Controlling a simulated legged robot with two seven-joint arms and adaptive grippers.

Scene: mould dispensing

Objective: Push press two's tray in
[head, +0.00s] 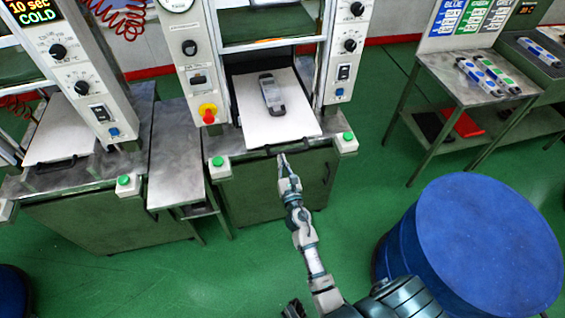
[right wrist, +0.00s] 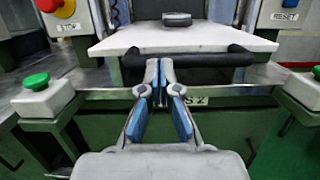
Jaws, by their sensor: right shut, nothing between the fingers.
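Press two's tray (head: 255,127) is a white plate sticking out of the middle press, with a dark grey mould (head: 271,95) on it. The tray also shows in the right wrist view (right wrist: 125,38), with a black bar handle (right wrist: 215,58) along its front edge. My right gripper (head: 284,160) is shut and empty, just in front of the tray's front edge. In the right wrist view its fingertips (right wrist: 159,66) overlap the middle of the handle; I cannot tell whether they touch it.
Green buttons (head: 217,161) (head: 348,136) flank the tray at the press's front corners. A red-and-yellow stop button (head: 208,113) is on the left post. A blue drum (head: 490,240) stands at right. A side table (head: 165,150) is left of the press.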

